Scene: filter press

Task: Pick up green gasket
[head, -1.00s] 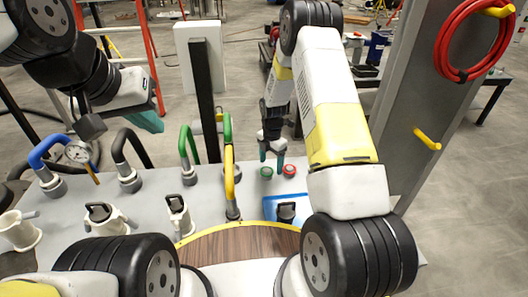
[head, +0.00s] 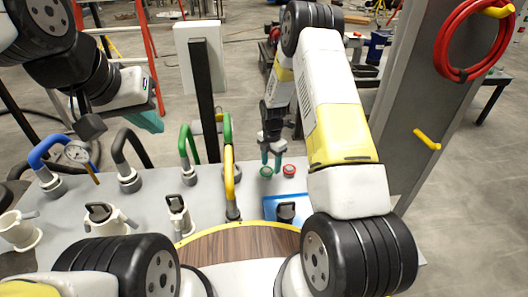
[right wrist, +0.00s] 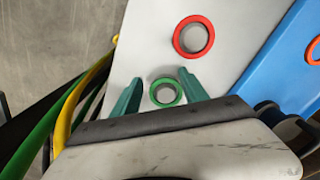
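The green gasket (head: 266,171) is a small ring lying flat on the grey table, left of the red gasket (head: 289,170). It also shows in the right wrist view (right wrist: 165,92), with the red gasket (right wrist: 193,37) beyond it. My right gripper (head: 271,161) points down over the green gasket. Its two teal fingers (right wrist: 160,88) are apart, one on each side of the ring in that view. Contact with the ring cannot be made out. My left gripper (head: 148,121) is at the upper left, far from the gaskets; only part of its teal fingers shows.
Coloured hoses in yellow (head: 230,175), green (head: 186,145), black and blue rise from the table to the left. A black post (head: 205,110) with a white panel stands behind.

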